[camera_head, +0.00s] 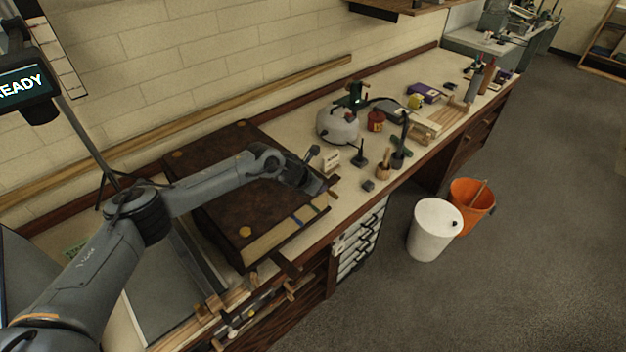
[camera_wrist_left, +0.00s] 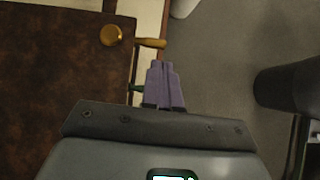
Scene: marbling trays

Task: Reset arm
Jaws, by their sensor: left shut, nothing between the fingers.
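My left arm reaches in from the left of the head view, over a large brown leather-bound book on the bench. My left gripper (camera_head: 320,187) is above the book's right edge, near the bench front. In the left wrist view the left gripper's purple-grey fingers (camera_wrist_left: 165,86) are together, with nothing between them. The book (camera_head: 205,190) has brass corner pieces, and its brown cover (camera_wrist_left: 55,75) fills the left of the wrist view. My right gripper is not in view.
The bench (camera_head: 285,130) runs along a block wall. A grey rounded appliance (camera_head: 337,125), a red jar (camera_head: 376,121) and small tools stand beyond the book. A white bin (camera_head: 432,230) and an orange bucket (camera_head: 470,205) stand on the floor. The floor at right is clear.

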